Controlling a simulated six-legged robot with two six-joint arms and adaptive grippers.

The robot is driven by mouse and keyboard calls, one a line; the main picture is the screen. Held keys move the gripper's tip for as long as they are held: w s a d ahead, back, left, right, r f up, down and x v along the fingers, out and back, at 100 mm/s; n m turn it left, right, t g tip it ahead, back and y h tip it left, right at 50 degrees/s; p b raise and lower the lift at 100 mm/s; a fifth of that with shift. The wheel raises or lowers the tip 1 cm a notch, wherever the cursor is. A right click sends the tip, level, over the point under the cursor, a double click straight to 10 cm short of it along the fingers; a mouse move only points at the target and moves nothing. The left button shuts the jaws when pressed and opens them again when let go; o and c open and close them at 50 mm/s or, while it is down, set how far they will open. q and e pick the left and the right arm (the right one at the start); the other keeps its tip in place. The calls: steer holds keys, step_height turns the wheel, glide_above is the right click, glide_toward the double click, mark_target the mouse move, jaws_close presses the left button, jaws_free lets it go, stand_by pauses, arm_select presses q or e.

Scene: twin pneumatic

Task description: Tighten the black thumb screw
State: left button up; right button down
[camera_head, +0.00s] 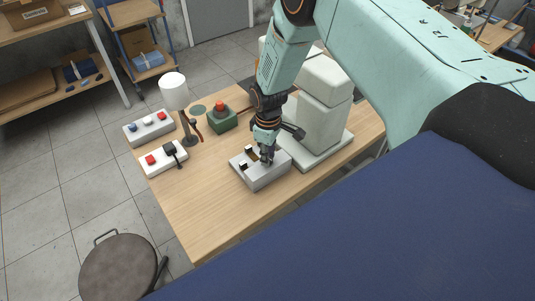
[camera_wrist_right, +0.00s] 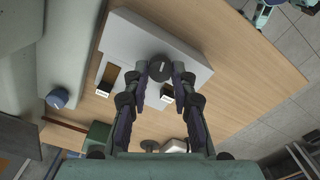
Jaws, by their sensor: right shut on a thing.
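The black thumb screw (camera_wrist_right: 160,66) is a dark round knob on a light grey box, seen in the right wrist view. My right gripper (camera_wrist_right: 160,74) has its two fingers on either side of the knob and is shut on it. In the head view my right gripper (camera_head: 267,155) points down onto the top of the grey box (camera_head: 263,179), and its fingers hide the knob there. The grey box also carries small black-and-white parts and a brownish slot, beside the knob. My left gripper is not in view.
A large white machine (camera_head: 322,110) stands close on the right of the box. A green box (camera_head: 222,121) with a red button, a white-topped stand (camera_head: 174,92) and two button boxes (camera_head: 150,128) (camera_head: 163,158) stand behind and left. The table's front (camera_head: 200,220) is clear; a stool (camera_head: 123,268) stands below.

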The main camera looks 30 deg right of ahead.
steer(key=shift+s+f+m, duration=0.15)
steer(key=shift+s+m, duration=0.05)
steer(key=shift+m, duration=1)
steer(key=shift+s, duration=0.1)
steer(key=c, duration=1.5)
jaws_free()
steer(key=o, duration=0.4)
steer(key=shift+d, duration=0.1)
steer(key=shift+w, duration=0.2)
steer(key=shift+r, duration=0.3)
step_height(320, 180, up, 12)
steer(key=shift+f, duration=0.25)
steer(key=shift+m, duration=0.3)
